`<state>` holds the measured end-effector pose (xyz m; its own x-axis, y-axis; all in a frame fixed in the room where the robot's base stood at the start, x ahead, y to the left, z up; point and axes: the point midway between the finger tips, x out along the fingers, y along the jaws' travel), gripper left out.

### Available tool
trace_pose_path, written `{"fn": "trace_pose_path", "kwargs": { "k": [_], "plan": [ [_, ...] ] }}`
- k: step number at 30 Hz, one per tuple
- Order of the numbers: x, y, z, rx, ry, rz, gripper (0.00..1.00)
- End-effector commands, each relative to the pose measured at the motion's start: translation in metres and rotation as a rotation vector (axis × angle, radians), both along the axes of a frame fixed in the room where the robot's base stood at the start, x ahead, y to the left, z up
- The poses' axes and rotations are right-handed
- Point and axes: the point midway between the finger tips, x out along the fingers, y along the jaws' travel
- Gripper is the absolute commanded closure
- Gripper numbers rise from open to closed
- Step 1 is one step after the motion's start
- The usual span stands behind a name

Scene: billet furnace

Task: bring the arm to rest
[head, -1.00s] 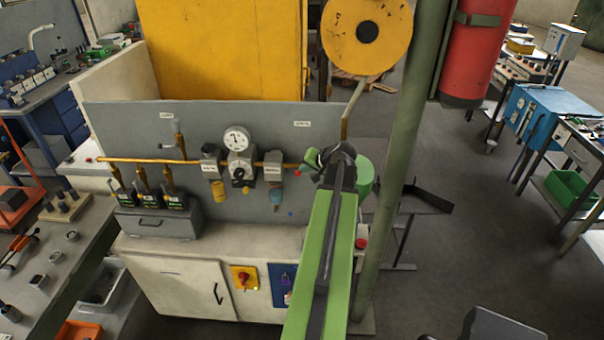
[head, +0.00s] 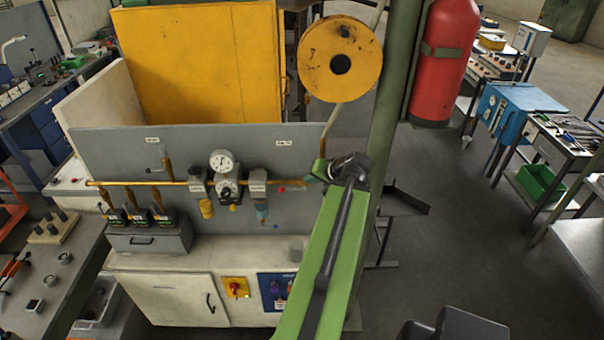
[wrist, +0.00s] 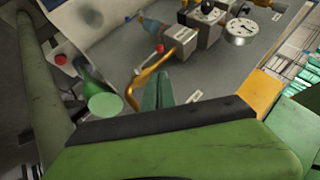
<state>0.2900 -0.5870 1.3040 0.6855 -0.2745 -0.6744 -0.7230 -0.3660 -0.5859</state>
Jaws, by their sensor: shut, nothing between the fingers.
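My arm (head: 322,245), green with a dark strip, reaches up from the bottom of the head view, just right of the gas panel. My gripper (head: 314,177) is at its far end, small and partly hidden by the dark joint. In the wrist view my gripper (wrist: 158,88) shows as shut green fingers with nothing held. They appear in front of the grey panel, beside a bent brass pipe. I cannot tell the exact gap to the pipe.
The grey panel (head: 110,150) carries a gauge (head: 221,162), valves and a brass pipe. A green post (head: 390,130) stands close right of my arm, with a red cylinder (head: 442,65) beside it. A yellow reel (head: 340,60) hangs above. Open floor (head: 460,220) lies to the right.

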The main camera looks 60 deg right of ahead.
Motion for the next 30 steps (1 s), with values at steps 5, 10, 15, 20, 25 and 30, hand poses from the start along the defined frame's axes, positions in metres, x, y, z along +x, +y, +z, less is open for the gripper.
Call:
{"fn": "trace_pose_path", "kwargs": {
  "k": [5, 10, 15, 20, 25, 30],
  "plan": [
    [-0.008, 0.003, 0.009, 0.001, 0.000, 0.002, 1.00],
    [-0.009, 0.003, 0.008, 0.001, -0.001, 0.003, 1.00],
    [-0.009, 0.003, 0.008, 0.001, 0.000, 0.002, 1.00],
    [-0.009, 0.003, 0.008, 0.001, 0.000, 0.002, 1.00],
    [0.041, 0.025, -0.015, 0.001, -0.001, 0.090, 1.00],
    [0.158, 0.101, -0.059, 0.001, 0.001, 0.312, 1.00]
  ]
}}
